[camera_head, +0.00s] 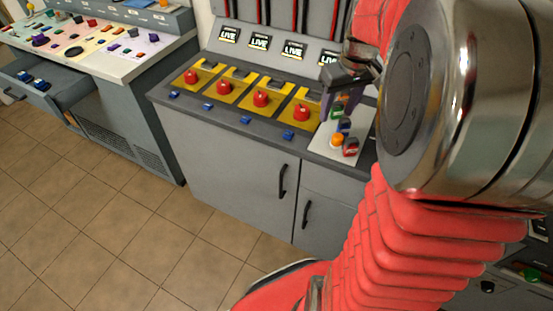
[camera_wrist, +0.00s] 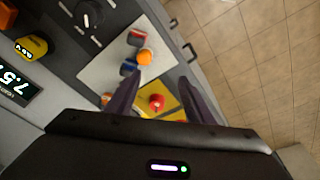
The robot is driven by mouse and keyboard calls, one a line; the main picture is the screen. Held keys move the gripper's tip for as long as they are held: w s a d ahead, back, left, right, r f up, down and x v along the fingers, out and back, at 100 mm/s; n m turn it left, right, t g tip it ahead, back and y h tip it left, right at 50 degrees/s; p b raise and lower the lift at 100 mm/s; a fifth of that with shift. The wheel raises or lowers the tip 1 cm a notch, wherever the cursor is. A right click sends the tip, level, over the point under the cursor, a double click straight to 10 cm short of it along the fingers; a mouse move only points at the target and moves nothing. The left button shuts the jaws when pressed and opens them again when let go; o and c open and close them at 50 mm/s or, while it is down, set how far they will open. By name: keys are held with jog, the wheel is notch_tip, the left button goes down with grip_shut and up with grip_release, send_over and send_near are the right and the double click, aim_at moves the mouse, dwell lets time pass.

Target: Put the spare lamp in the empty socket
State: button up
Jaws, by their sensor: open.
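My gripper (camera_head: 340,100) is open, with its dark purple fingers pointing down over the right end of the grey counter. In the wrist view my gripper (camera_wrist: 160,85) has its two fingers apart, and a red knob (camera_wrist: 156,102) on a yellow plate shows between them, below. Small coloured pieces stand on a pale panel beside the fingers: an orange round one (camera_head: 337,139), a blue one (camera_head: 344,125), and a red one (camera_head: 351,147). The orange one also shows in the wrist view (camera_wrist: 145,57). I cannot tell which piece is the spare lamp, nor make out an empty socket.
The grey cabinet (camera_head: 225,160) carries several red knobs on yellow plates, with blue pieces along its front edge and "LIVE" signs (camera_head: 259,41) behind. Another console (camera_head: 95,60) with an open drawer (camera_head: 45,88) stands at left. The tiled floor (camera_head: 90,215) is clear.

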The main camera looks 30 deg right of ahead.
jog(key=s+a+r+t, duration=0.1)
jog(key=s+a, duration=0.3)
jog(key=a, duration=0.4)
jog(key=s+a+r+n+t, duration=0.1)
jog(key=s+a, duration=0.3)
jog(key=a, duration=0.4)
jog(key=s+a+r+t, duration=0.1)
jog(key=s+a, duration=0.3)
jog(key=a, duration=0.4)
jog(key=shift+s+a+r, duration=0.15)
jog(key=shift+a+r, duration=0.1)
jog(key=shift+r, duration=0.05)
jog(key=shift+o, duration=0.3)
jog(key=w+d+f, duration=0.1)
jog(key=w+d, duration=0.2)
jog(key=d, duration=0.6)
jog(key=w+d+f, duration=0.2)
jog(key=w+d, duration=0.1)
jog(key=d, duration=0.7)
jog(key=w+d+f+m, duration=0.1)
jog(key=w+d, duration=0.2)
jog(key=d, duration=0.6)
jog(key=shift+d+f+g, duration=0.15)
jog(key=shift+d+g, duration=0.15)
jog(key=shift+d, duration=0.1)
